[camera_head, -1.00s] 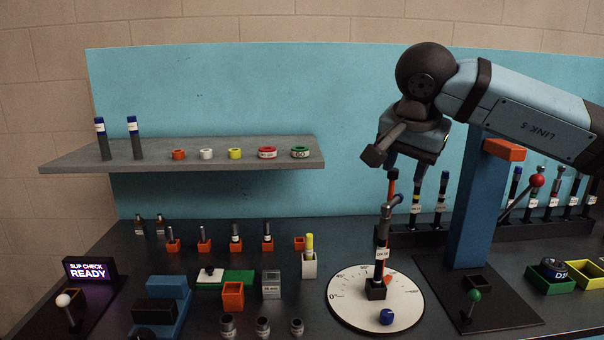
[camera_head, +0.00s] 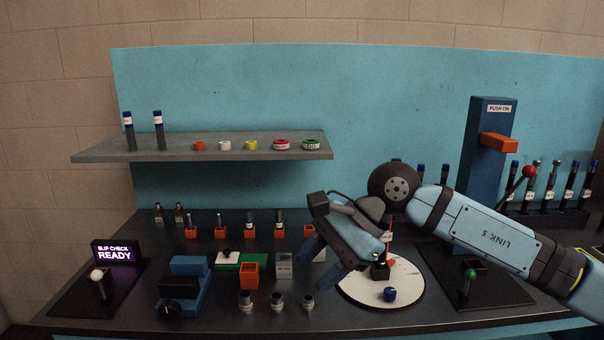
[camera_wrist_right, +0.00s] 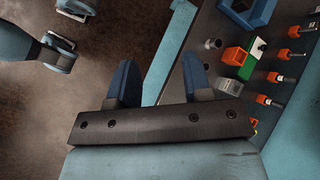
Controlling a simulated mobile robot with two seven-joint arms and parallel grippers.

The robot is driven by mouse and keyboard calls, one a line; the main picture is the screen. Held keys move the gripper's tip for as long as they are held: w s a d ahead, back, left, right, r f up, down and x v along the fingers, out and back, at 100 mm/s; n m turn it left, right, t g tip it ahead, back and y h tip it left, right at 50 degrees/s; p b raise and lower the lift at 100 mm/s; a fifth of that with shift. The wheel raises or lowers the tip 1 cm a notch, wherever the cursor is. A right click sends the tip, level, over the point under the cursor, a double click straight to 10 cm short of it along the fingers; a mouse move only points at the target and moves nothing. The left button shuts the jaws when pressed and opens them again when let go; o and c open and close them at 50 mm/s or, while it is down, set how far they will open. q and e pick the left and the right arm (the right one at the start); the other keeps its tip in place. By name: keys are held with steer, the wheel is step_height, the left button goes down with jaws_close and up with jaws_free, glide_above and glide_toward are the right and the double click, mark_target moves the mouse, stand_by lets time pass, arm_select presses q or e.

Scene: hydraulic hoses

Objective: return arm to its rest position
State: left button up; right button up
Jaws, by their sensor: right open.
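My right arm (camera_head: 488,238) comes in from the right in the head view, bent low over the bench. Its right gripper (camera_head: 318,262) hangs to the left of the white dial, above the bench's front part. In the right wrist view the two blue fingers (camera_wrist_right: 162,84) are spread apart with nothing between them. Past them show the bench's edge and the dark floor. The hose piece on the dial (camera_head: 412,284) is partly hidden behind the gripper and wrist. My left gripper does not show in the head view.
A blue press column (camera_head: 483,170) stands right of the dial. A grey shelf (camera_head: 200,147) holds two hoses and several rings. Orange holders (camera_head: 249,275) and grey fittings (camera_head: 277,300) stand near the gripper. A lit sign (camera_head: 116,253) reads "SLIP CHECK READY".

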steer(key=s+a+f+m+g+y, duration=0.2)
steer(key=s+a+m+y, duration=0.35)
steer(key=m+y, duration=0.6)
steer(key=w+d+f+m+t+h, duration=0.1)
steer(key=d+f+m+t+h, duration=0.1)
steer(key=d+f+m+t, duration=0.65)
steer(key=w+a+f+m+t+h, duration=0.1)
steer(key=f+m+t+h, duration=0.15)
steer(key=m+t, duration=0.7)
steer(key=w+d+f+m+t+h, duration=0.1)
steer(key=d+f+m+t+h, duration=0.3)
steer(key=m, duration=1.1)
steer(key=s+d+f+m+g+h, duration=0.45)
steer(key=s+f+m, duration=0.35)
steer(key=f, duration=0.4)
steer(key=s+d+f+m+g+h, duration=0.3)
steer(key=s+d+f+m, duration=0.2)
steer(key=s+f+m, duration=0.55)
arm_select(q)
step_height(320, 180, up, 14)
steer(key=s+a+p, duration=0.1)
steer(key=p, duration=1.8)
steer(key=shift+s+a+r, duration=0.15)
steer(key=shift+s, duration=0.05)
arm_select(e)
step_height(320, 180, up, 14)
steer(key=d+n, duration=0.1)
steer(key=n, duration=0.2)
steer(key=shift+w+d+f, duration=0.25)
steer(key=shift+w+d, duration=0.1)
